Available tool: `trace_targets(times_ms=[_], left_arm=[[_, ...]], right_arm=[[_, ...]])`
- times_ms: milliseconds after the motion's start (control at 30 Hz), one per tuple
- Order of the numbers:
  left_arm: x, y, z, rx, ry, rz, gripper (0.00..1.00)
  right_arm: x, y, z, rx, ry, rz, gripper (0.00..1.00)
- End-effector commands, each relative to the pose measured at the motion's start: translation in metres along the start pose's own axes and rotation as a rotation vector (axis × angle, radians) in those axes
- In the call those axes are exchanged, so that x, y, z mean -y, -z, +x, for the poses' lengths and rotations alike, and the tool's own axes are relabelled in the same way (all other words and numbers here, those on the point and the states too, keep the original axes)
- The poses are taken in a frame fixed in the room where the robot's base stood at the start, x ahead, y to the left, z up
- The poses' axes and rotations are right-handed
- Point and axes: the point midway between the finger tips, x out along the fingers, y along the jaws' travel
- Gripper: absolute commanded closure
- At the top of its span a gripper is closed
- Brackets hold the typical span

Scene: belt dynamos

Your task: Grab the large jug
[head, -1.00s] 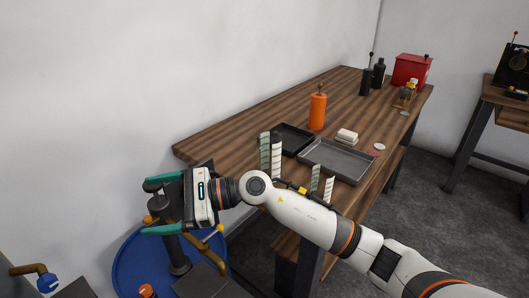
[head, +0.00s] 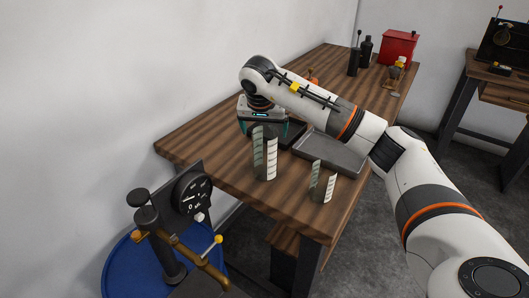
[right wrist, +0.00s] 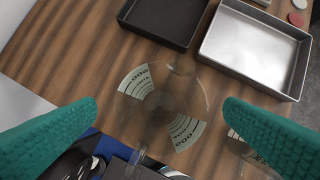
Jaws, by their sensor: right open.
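The large jug (head: 265,158) is a clear vessel with pale, marked scale strips, upright on the wooden table. The right wrist view looks down on the jug (right wrist: 163,102) from above, between my two teal fingers. My right gripper (head: 264,132) is open and empty, just above or behind the jug in the head view; I cannot tell whether a finger touches it. A smaller clear jug (head: 322,184) with similar strips stands to its right, near the table's front edge. My left gripper is not in view.
A dark tray (right wrist: 160,22) and a grey metal tray (head: 335,152) lie beyond the jugs. A gauge device (head: 192,190) and brass pipework stand by a blue round top (head: 118,265) at lower left. A red box (head: 398,48) and dark bottles stand at the far end.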

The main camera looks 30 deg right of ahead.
Motion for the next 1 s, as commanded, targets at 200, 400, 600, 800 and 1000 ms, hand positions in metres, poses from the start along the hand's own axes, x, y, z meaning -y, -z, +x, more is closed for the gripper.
trace_targets(times_ms=[200, 400, 600, 800, 1000], left_arm=[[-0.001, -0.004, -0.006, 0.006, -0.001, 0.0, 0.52], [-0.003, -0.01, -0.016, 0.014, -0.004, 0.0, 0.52], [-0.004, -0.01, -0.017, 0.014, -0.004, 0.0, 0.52], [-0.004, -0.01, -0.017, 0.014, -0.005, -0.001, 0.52], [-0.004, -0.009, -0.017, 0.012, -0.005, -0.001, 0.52]], right_arm=[[0.001, 0.001, 0.016, -0.003, 0.002, 0.0, 0.08], [0.003, 0.004, 0.046, -0.004, 0.001, 0.001, 0.08], [0.002, 0.004, 0.06, -0.001, -0.002, 0.0, 0.08], [0.002, 0.004, 0.06, 0.0, -0.002, 0.0, 0.11], [0.002, 0.004, 0.06, 0.0, -0.002, 0.0, 0.44]])
